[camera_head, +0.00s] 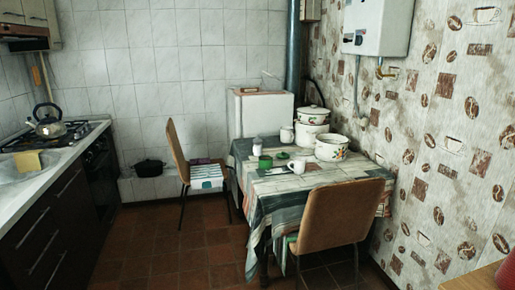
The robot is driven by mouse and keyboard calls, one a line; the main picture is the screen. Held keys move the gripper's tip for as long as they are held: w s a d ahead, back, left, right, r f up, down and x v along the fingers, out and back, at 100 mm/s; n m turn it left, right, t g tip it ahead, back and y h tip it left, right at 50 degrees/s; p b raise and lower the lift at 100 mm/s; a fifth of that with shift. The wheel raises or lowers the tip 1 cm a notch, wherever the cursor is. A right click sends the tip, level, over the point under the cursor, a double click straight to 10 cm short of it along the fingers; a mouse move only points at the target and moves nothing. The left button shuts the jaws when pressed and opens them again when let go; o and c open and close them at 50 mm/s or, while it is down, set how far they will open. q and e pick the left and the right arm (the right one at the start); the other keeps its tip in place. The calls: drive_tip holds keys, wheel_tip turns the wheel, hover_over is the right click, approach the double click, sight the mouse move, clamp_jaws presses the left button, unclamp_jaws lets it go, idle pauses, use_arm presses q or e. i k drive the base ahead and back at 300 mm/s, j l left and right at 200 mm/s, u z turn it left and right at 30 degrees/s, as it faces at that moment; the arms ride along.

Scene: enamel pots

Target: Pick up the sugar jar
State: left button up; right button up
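The table (290,188), under a striped cloth, stands at the right, some way off. A small white jar-like container (257,147) stands at its left edge. Just in front of it is a small green container (265,162), with a flat green piece (281,155) beside it. I cannot tell which of these is the sugar jar; they are too small to read. A white mug (286,134) stands behind, and another white cup (297,166) stands nearer the front. Neither of my grippers shows in the view.
White enamel pots (331,148) crowd the table's back right. One chair (185,160) stands at the table's left, another (338,214) in front of it. A kitchen counter (45,190) with a stove and kettle (47,121) runs along the left. The tiled floor (180,260) between is clear.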

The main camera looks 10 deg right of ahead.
sight(258, 142)
drive_tip(key=i+j+z, duration=0.1)
drive_tip(key=i, duration=0.35)
drive_tip(key=i+j+z, duration=0.1)
drive_tip(key=i+j, duration=0.55)
drive_tip(key=i, duration=0.15)
drive_tip(key=l+z, duration=0.05)
